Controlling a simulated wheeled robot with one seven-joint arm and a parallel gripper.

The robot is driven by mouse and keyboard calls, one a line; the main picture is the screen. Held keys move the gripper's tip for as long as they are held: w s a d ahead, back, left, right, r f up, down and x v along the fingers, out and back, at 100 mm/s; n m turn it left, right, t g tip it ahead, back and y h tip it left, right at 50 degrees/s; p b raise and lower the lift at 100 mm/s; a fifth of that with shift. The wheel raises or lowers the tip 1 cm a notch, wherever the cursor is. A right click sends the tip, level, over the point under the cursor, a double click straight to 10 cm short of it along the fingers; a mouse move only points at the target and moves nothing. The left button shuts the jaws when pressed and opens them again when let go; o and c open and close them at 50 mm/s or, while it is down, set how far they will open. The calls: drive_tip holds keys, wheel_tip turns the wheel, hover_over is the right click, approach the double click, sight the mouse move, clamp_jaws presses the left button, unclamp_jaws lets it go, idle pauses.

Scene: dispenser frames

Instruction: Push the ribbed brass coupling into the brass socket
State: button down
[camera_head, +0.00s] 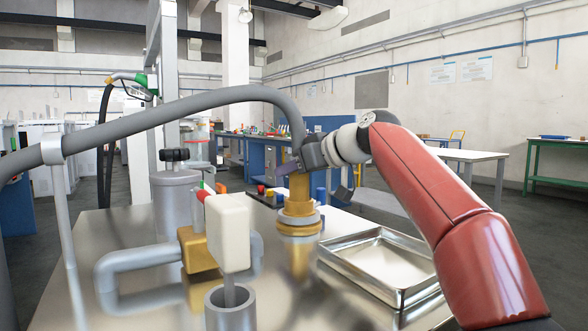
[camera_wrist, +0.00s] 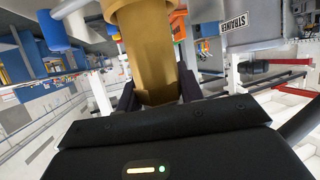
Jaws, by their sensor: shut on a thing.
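The brass coupling (camera_head: 299,190) hangs upright from the end of a thick grey hose (camera_head: 215,99). My gripper (camera_head: 302,168) is shut on its upper part. In the wrist view the smooth brass body (camera_wrist: 148,50) stands between the two dark fingers of my gripper (camera_wrist: 158,93). Below the coupling, in line with it, is a ringed brass and grey fitting low over the steel top, which looks like the brass socket (camera_head: 299,230). The coupling's lower end meets or overlaps it in the head view. I cannot tell how deep it sits, and the ribs are not clear.
A shiny shallow tray (camera_head: 335,262) lies right of the socket on the steel table (camera_head: 110,235). To the left stand a white box (camera_head: 228,232), a brass valve block (camera_head: 196,252) with grey piping, and a grey cylinder (camera_head: 176,203). An open grey tube (camera_head: 230,312) stands in front.

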drive_tip(key=shift+f+b, duration=0.55)
drive_tip(key=shift+f, duration=0.05)
drive_tip(key=c, duration=0.9)
unclamp_jaws()
drive_tip(key=shift+o, duration=0.3)
drive_tip(key=shift+f, duration=0.1)
drive_tip(key=v, duration=0.8)
drive_tip(key=shift+b, duration=0.45)
drive_tip(key=shift+a, duration=0.1)
